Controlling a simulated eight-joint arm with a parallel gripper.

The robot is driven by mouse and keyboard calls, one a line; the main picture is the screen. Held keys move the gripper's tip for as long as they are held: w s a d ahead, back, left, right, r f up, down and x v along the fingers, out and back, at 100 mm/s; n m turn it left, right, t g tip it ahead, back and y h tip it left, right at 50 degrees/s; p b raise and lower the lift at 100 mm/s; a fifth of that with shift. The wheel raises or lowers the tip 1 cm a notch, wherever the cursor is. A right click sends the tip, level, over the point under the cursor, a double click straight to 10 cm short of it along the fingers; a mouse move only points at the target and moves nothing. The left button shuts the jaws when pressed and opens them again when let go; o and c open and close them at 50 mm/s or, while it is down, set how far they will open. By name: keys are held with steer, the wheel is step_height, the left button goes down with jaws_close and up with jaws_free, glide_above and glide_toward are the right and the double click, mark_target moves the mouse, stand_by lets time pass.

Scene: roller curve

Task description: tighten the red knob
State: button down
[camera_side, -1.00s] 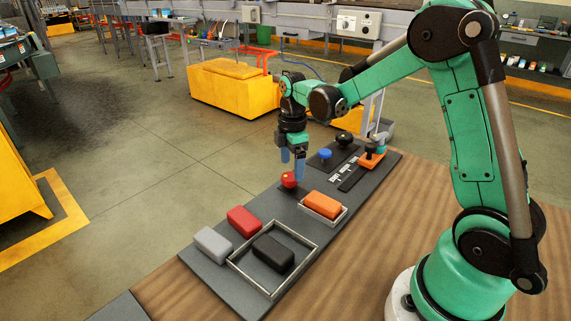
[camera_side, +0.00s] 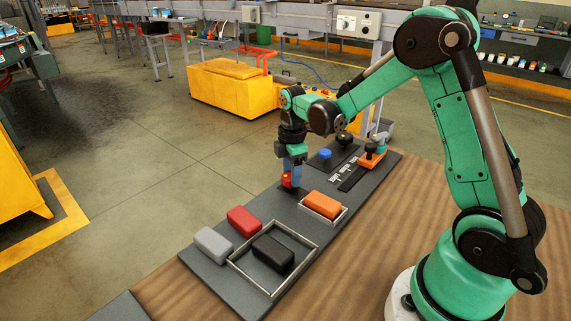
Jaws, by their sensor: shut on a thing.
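The red knob (camera_side: 287,181) sits on the dark grey board near its far left edge, in the middle of the side view. My gripper (camera_side: 290,178) points straight down over it. Its blue fingers are shut on the knob, one at each side. The fingers hide part of the knob, and its base is hard to make out.
On the board (camera_side: 208,262), a blue knob (camera_side: 325,154) and a black knob (camera_side: 345,138) stand behind. An orange block (camera_side: 322,204) lies in a small tray to the right. Nearer are a red block (camera_side: 243,221), a grey block (camera_side: 213,245) and a black block (camera_side: 273,253) inside a frame.

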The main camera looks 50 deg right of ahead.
steer(key=shift+m, duration=0.3)
steer(key=m, duration=0.6)
steer(key=shift+s+a+m, duration=0.1)
steer(key=shift+m, duration=0.2)
steer(key=m, duration=0.6)
steer(key=shift+a, duration=0.1)
steer(key=m, duration=0.6)
steer(key=shift+a+m, duration=0.1)
steer(key=shift+m, duration=0.2)
steer(key=m, duration=0.7)
steer(key=shift+c, duration=1.6)
jaws_free()
